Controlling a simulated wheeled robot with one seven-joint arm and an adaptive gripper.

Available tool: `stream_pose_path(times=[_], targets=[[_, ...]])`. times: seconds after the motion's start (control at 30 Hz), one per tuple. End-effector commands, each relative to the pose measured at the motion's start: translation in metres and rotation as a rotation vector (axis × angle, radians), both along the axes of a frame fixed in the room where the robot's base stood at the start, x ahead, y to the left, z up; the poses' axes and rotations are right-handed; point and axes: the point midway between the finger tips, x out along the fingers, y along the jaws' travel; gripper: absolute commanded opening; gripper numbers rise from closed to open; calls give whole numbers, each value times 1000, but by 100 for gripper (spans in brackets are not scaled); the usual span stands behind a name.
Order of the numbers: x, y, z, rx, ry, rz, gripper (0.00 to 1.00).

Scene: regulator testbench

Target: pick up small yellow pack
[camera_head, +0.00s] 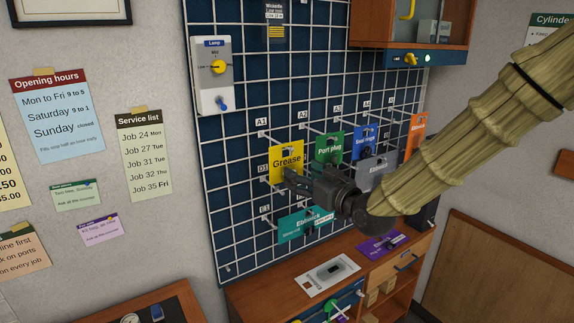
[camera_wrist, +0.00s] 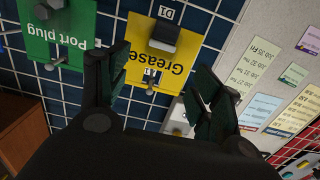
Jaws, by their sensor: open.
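The small yellow pack (camera_head: 287,158), labelled "Grease", hangs on a hook of the wire grid panel near the tag A1. My gripper (camera_head: 297,184) is just in front of its lower part and covers its lower right area in the head view. In the wrist view the yellow pack (camera_wrist: 156,52) appears upside down, ahead of my gripper (camera_wrist: 165,92) and between the two spread fingers, nearer the left one. The fingers are open with nothing held between them. I cannot tell from these views whether a finger touches the pack.
A green "Port plug" pack (camera_head: 329,147) hangs right of the yellow one, with a blue pack (camera_head: 365,142) beyond. A teal pack (camera_head: 305,222) hangs below. The wire grid (camera_head: 240,215) is close behind. A wooden bench (camera_head: 262,297) stands underneath.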

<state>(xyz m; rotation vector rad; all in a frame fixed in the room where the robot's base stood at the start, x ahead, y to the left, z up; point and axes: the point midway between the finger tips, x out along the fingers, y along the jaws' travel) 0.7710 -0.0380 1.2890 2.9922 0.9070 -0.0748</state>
Motion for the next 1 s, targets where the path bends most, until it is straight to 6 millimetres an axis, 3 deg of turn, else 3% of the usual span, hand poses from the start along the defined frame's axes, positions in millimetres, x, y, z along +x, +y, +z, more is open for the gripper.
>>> stream_pose_path(times=[0.53,0.9,1.0], targets=[[39,23,-5,-1,0,1,65],[45,27,-7,0,0,0,65],[45,27,-7,0,0,0,49]])
